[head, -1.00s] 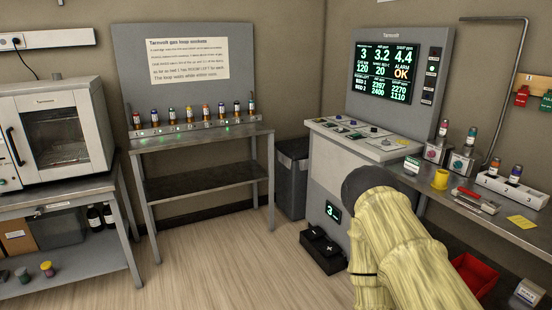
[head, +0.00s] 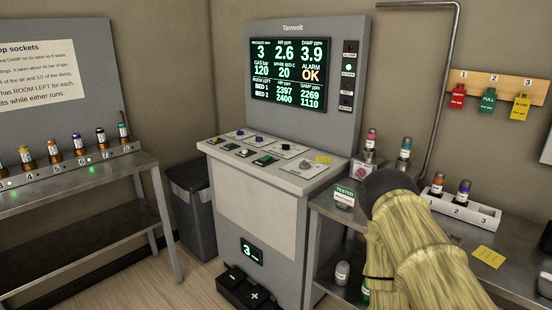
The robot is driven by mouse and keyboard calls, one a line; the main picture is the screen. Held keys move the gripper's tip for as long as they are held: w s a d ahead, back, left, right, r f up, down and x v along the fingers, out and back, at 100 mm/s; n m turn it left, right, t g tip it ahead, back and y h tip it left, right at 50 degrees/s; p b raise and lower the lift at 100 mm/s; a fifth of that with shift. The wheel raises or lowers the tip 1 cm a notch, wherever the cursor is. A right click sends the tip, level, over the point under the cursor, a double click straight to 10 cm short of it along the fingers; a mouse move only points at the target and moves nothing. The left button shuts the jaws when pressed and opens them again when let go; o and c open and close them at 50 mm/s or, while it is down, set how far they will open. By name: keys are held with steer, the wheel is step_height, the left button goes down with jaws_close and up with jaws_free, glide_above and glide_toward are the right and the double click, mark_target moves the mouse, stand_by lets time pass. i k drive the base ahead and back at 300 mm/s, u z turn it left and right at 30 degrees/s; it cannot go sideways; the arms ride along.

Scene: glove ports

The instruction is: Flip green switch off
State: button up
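The grey Tarnvolt console (head: 255,205) stands at the centre, with a sloped top carrying several small knobs and switches on plates. A green plate (head: 265,160) lies near the front edge of that top. Another dark green patch sits further left, and I cannot tell which is the green switch or how its lever is set. My arm, in a yellowish ribbed sleeve, reaches up from the lower right to a dark rounded part beside the console's right edge. My gripper's fingers do not show.
A steel bench (head: 480,255) at right holds a tray (head: 460,212) numbered 1 to 3 and small bottles. A pipe rises behind it. Coloured tags hang on the wall. A grey bin (head: 192,210) and a socket rack (head: 70,172) stand left. A foot pedal (head: 243,290) lies below the console.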

mark_target(267, 158)
steer(key=k, duration=0.65)
steer(key=u, duration=0.7)
steer(key=i, duration=0.95)
steer(key=u, duration=0.6)
steer(key=i, duration=1.15)
steer(key=z, duration=1.1)
steer(key=i, duration=0.65)
steer(key=z, duration=0.55)
